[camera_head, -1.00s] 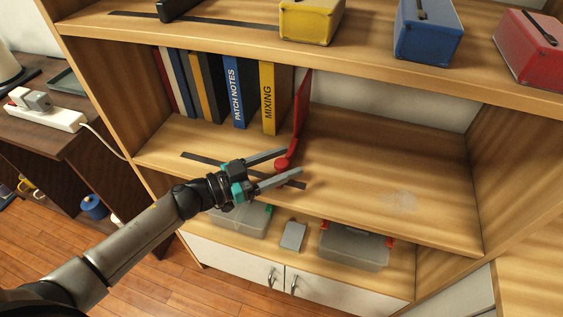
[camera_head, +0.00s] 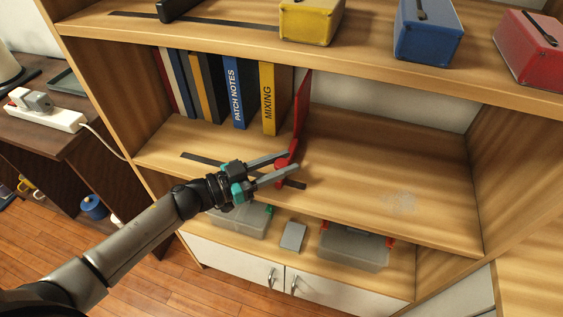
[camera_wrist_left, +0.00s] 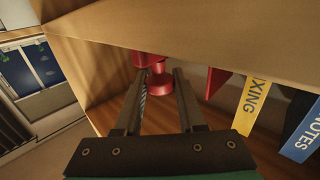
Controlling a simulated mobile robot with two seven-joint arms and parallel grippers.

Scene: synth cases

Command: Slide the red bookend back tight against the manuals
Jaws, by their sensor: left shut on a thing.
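The red bookend (camera_head: 302,104) stands upright on the middle shelf, to the right of the manuals. Its thin plate is seen nearly edge-on, with a round red knob low at its front. The nearest manual is the yellow one marked MIXING (camera_head: 268,98); the blue PATCH NOTES manual (camera_head: 236,96) is to its left. I cannot tell how wide the gap beside the yellow manual is. My left gripper (camera_head: 293,161) is shut on the bookend's knob. In the left wrist view the red knob (camera_wrist_left: 161,83) shows between the fingers, and the red plate (camera_wrist_left: 213,83) is partly hidden.
Tool boxes, including a yellow one (camera_head: 311,22) and a blue one (camera_head: 428,32), sit on the shelf above. A dark strip (camera_head: 200,159) runs along the middle shelf's front. The shelf's right part (camera_head: 400,165) is clear. Grey bins (camera_head: 352,250) stand below.

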